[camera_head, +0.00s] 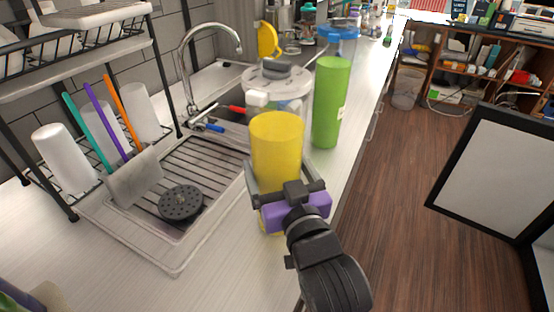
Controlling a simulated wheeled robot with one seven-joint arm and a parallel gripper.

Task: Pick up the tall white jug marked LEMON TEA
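I see no tall white jug with a readable LEMON TEA mark. A clear-and-white round container with a grey lid (278,72) stands behind the yellow cup, partly hidden by it; no lettering on it can be read. My gripper (281,174) is at the tall yellow cup (277,135), with its fingers spread wide on either side of the cup. Whether the fingers touch the cup cannot be made out. The cup is upright, and its lower part is partly hidden by my gripper and its purple part.
A tall green cup (331,103) stands right of the lidded container, with a blue-lidded clear container (337,42) behind. The sink's drainboard (205,165), faucet (186,62) and a rack with white cups (63,158) are left. The near-left counter (130,270) is mostly clear.

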